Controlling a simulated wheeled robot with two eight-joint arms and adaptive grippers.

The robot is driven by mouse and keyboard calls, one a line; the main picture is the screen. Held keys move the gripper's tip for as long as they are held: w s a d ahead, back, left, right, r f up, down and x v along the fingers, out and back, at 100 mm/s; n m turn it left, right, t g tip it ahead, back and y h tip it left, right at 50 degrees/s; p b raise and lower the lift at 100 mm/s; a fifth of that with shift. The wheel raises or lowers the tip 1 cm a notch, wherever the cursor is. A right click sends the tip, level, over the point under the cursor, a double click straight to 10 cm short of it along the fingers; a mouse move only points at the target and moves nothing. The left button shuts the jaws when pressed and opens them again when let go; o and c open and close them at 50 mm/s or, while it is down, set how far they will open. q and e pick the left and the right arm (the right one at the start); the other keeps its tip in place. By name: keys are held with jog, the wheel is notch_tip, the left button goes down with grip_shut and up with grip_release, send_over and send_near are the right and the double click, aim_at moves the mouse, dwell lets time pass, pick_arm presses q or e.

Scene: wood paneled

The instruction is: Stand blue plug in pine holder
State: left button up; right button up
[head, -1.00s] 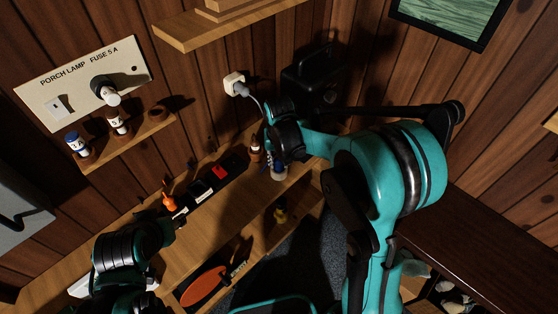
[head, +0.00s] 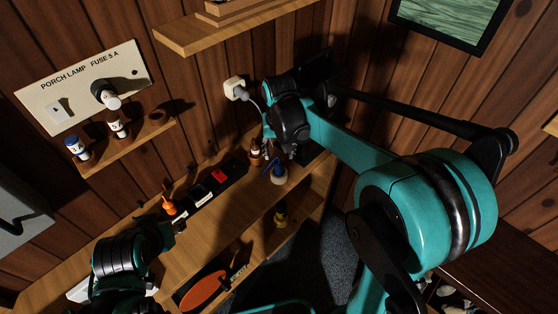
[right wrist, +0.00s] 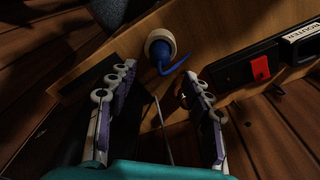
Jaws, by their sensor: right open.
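The blue plug (head: 277,169) is at the pale round pine holder (head: 280,178) on the wooden bench. In the right wrist view the blue plug (right wrist: 163,54) has its thick end at the round holder (right wrist: 150,38), and a thin curved blue part sticks out to one side. I cannot tell how deep it sits. My right gripper (head: 290,149) is just above and behind it; in the right wrist view the gripper (right wrist: 157,82) has its fingers spread with nothing between them. My left gripper (head: 176,229) is low at the left, dark, its jaws unclear.
A black strip with a red switch (head: 218,174) lies on the bench beside an orange item (head: 168,204). A white wall plug (head: 234,88) has a hanging cord. A small wall shelf (head: 148,141) carries fuses.

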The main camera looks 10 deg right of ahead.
aim_at(279, 168)
jog(key=shift+s+r, duration=0.2)
jog(key=shift+r, duration=1.65)
jog(key=s+d+f+n+t+b, duration=0.1)
jog(key=s+d+f+t, duration=0.1)
jog(key=s, duration=0.7)
jog(key=s+d+f+n+t+b, duration=0.1)
jog(key=s+d+f+t+b, duration=0.1)
jog(key=s, duration=0.7)
jog(key=shift+f+t, duration=0.3)
jog(key=shift+t, duration=0.6)
